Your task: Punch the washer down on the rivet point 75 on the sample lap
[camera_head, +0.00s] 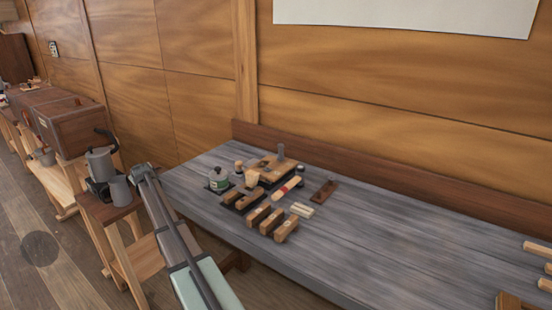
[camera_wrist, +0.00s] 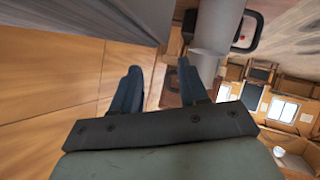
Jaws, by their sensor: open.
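My gripper (camera_head: 142,169) is at the left end of the grey bench in the head view, near a grey mug and pot. In the wrist view its two blue fingers (camera_wrist: 158,85) are apart with nothing between them. A light wooden piece (camera_head: 262,162) lies at the back of the tool group, with a grey upright cylinder (camera_head: 281,151) at it; it may be the sample lap. A small dark wooden piece with a short peg (camera_head: 325,190) lies to its right. The washer, rivet point 75 and any number marks are too small to make out.
The bench (camera_head: 400,225) is mostly clear on its right. The pot (camera_head: 99,163) and mug (camera_head: 120,191) stand on a side stand left of my gripper.

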